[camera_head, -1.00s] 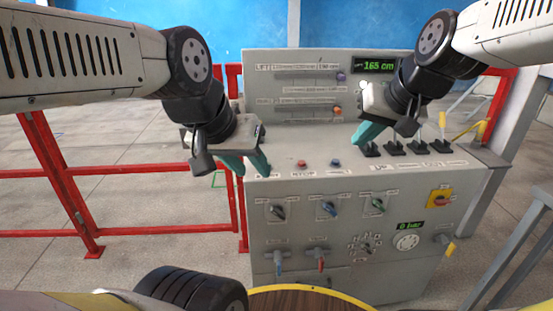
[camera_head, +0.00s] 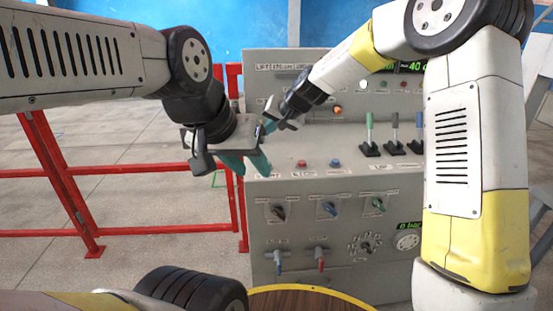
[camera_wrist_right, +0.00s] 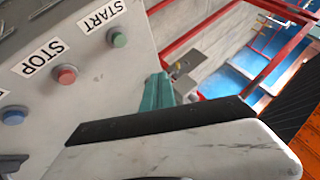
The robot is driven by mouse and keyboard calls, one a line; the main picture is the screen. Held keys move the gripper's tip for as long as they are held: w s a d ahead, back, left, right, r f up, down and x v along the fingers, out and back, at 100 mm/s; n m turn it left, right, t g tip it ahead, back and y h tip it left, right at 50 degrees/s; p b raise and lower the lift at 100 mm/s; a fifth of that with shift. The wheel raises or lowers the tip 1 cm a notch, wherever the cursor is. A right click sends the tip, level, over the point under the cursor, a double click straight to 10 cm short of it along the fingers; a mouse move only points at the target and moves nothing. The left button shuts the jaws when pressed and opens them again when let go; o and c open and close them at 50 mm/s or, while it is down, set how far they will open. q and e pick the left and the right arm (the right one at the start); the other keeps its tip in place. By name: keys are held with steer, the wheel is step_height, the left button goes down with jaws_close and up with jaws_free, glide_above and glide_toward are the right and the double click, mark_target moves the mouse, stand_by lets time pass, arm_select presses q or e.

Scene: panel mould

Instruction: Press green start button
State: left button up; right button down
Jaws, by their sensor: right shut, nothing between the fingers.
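The green start button (camera_wrist_right: 117,38) shows in the right wrist view beside its START label (camera_wrist_right: 101,16), near the panel's edge. In the head view I cannot make it out; my left gripper (camera_head: 247,163) is in front of that corner. The left gripper's teal fingers are apart with nothing visible between them. My right gripper (camera_head: 270,108) is shut and empty, above and behind the left one at the panel's left side. Its teal fingers (camera_wrist_right: 158,92) show in the wrist view, apart from the button.
The red stop button (camera_head: 301,163) and a blue button (camera_head: 336,163) sit in the same row on the grey console (camera_head: 400,180). Levers, including a green one (camera_head: 370,130), stand to the right. Red railings (camera_head: 150,170) run at left.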

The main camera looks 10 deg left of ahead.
steer(key=shift+f, duration=0.15)
steer(key=shift+f, duration=4.25)
steer(key=shift+f, duration=0.1)
steer(key=shift+f, duration=0.3)
steer(key=shift+f, duration=0.5)
steer(key=shift+r, duration=0.9)
steer(key=shift+r, duration=2.5)
